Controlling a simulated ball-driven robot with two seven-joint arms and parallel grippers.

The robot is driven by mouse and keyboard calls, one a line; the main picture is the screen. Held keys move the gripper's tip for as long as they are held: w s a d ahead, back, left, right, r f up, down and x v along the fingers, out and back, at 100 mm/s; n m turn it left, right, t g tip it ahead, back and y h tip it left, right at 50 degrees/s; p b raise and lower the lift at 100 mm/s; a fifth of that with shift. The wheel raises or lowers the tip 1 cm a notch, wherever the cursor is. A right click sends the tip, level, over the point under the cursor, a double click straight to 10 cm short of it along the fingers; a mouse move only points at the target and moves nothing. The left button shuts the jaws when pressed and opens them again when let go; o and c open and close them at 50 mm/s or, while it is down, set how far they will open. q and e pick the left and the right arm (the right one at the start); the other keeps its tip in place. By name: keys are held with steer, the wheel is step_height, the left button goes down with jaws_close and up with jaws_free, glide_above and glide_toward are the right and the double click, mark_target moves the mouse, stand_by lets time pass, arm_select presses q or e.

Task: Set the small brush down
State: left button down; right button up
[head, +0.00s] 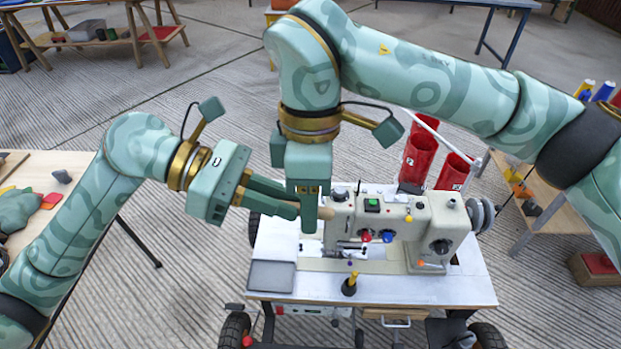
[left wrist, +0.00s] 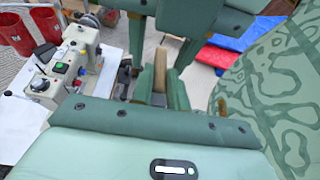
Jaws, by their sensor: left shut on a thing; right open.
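The small brush shows as a short tan piece (head: 326,213) at the fingertips in the head view, mostly hidden by the grippers. In the left wrist view the brush (left wrist: 160,68) is a tan upright strip between the fingers. My left gripper (head: 292,203) comes in from the left and is shut on it, above the left part of the white sewing table (head: 470,289). My right gripper (head: 308,207) points down right beside the left fingertips, and is open. It overlaps the left fingers, so I cannot tell whether it touches the brush.
A cream sewing machine (head: 420,222) with red cylinders (head: 418,158) behind it stands just right of the grippers. A shallow grey tray (head: 271,275) and a small black-and-yellow item (head: 350,285) are on the table's front. The front right tabletop is clear.

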jaws_close()
arm_select(q)
steer(key=c, duration=1.3)
jaws_free()
steer(key=shift+a, duration=0.1)
